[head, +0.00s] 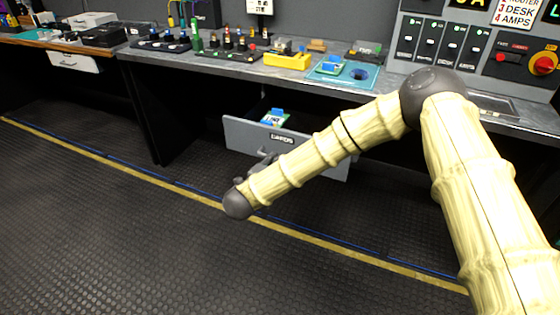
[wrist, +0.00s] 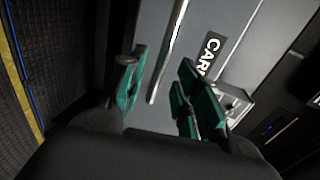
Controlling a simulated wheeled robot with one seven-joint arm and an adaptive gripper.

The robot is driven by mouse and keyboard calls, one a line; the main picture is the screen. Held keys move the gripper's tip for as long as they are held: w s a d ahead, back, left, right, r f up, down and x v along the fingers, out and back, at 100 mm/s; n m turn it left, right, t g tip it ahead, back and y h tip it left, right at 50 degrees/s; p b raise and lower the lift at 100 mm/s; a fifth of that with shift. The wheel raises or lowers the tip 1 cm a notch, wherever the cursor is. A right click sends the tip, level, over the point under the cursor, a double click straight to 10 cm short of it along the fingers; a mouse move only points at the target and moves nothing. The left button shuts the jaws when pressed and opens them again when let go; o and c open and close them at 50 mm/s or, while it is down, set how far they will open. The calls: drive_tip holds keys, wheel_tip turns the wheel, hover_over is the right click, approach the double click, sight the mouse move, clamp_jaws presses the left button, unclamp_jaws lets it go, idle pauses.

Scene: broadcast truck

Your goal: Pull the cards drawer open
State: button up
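The cards drawer (head: 245,134) has a grey front with a dark "CARDS" label and sits under the long desk. It stands pulled out, and a blue and green card (head: 274,118) shows inside it. In the wrist view the drawer front (wrist: 230,25) is close and tilted, with part of the label readable. A thin pale bar handle (wrist: 168,50) runs between the green-padded fingers of my gripper (wrist: 165,98). The fingers are apart, with gaps visible beside the bar. In the head view my gripper is mostly hidden by my arm at the drawer front.
The desk top (head: 215,62) holds a yellow tray (head: 288,61), a teal mat (head: 343,75) and several small coloured parts. Another white drawer (head: 75,62) is at the far left. The ribbed dark floor (head: 120,230) in front is clear, crossed by a yellow line.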

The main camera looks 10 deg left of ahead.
drive_tip(key=v, duration=0.8)
drive_tip(key=s+d+f+n+g+y, duration=0.2)
drive_tip(key=s+d+f+n, duration=0.2)
drive_tip(key=f, duration=0.4)
drive_tip(key=s+d+f+n+g+y, duration=0.1)
drive_tip(key=s+d+f+n+y, duration=0.1)
drive_tip(key=s+d+f+n, duration=0.45)
drive_tip(key=s+d+f+n+g+y, duration=0.1)
drive_tip(key=s+f+n+g+y, duration=0.1)
drive_tip(key=f, duration=0.7)
drive_tip(key=s+d+f+n+g, duration=0.4)
drive_tip(key=s+d+f, duration=0.2)
drive_tip(key=s+d, duration=0.35)
drive_tip(key=s+d+f+n+g+h, duration=0.1)
drive_tip(key=s+d+n+g, duration=0.15)
drive_tip(key=s+d, duration=0.6)
drive_tip(key=s+d+f+n+g, duration=0.15)
drive_tip(key=s+d+g, duration=0.3)
drive_tip(key=s, duration=0.65)
wheel_tip(320, 180, up, 14)
drive_tip(key=t+p, duration=0.1)
drive_tip(key=p, duration=1.2)
drive_tip(key=shift+w+f+n, duration=0.2)
drive_tip(key=shift+w+n, duration=0.15)
